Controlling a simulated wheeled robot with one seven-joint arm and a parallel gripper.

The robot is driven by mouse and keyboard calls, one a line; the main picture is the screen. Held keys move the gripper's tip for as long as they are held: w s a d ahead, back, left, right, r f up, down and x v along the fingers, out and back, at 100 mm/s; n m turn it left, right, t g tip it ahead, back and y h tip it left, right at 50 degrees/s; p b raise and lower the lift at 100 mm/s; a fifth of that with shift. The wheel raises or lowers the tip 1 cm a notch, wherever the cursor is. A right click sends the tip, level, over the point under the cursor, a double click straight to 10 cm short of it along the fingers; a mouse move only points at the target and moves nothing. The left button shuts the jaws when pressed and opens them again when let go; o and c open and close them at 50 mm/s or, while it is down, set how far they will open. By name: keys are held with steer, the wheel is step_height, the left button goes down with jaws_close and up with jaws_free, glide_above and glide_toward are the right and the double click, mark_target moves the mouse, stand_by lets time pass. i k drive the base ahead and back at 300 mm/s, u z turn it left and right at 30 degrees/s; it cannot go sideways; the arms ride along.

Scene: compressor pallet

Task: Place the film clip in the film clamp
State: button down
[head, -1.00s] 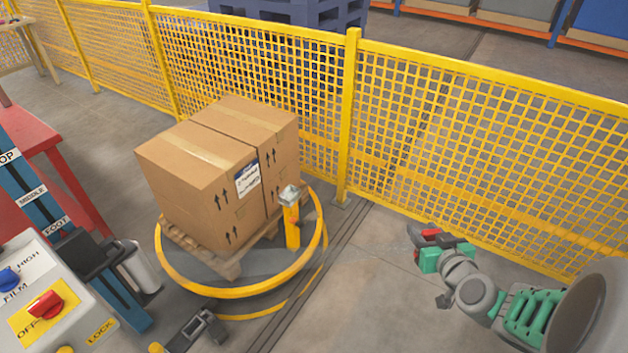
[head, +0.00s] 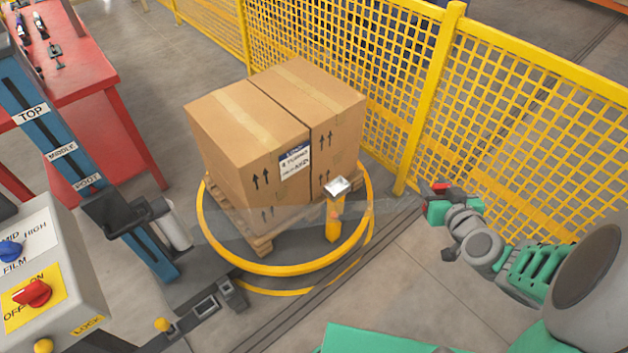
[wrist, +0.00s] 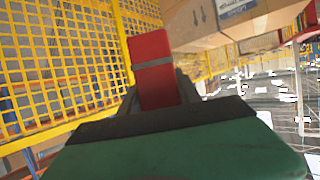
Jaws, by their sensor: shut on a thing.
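My gripper (head: 436,203) is at the right in the head view, shut on a red clip that I take for the film clip (head: 441,187). In the wrist view the red film clip (wrist: 152,70) stands up between the dark fingers. A faint clear sheet of film (head: 290,228) stretches from the roll carriage across the front of the pallet toward my gripper. A yellow post with a silver head (head: 337,187), which looks like the film clamp, stands at the turntable's right side. My gripper is to the right of it and apart from it.
Two strapped cartons (head: 270,130) sit on a wooden pallet (head: 262,243) inside the yellow turntable ring (head: 290,268). A yellow mesh fence (head: 520,110) runs behind my gripper. The blue mast (head: 62,150) and control box (head: 45,275) stand left. The floor front right is clear.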

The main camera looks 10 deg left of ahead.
mark_target(336, 190)
steer(key=u, duration=0.85)
steer(key=i, duration=0.8)
steer(key=u, duration=0.9)
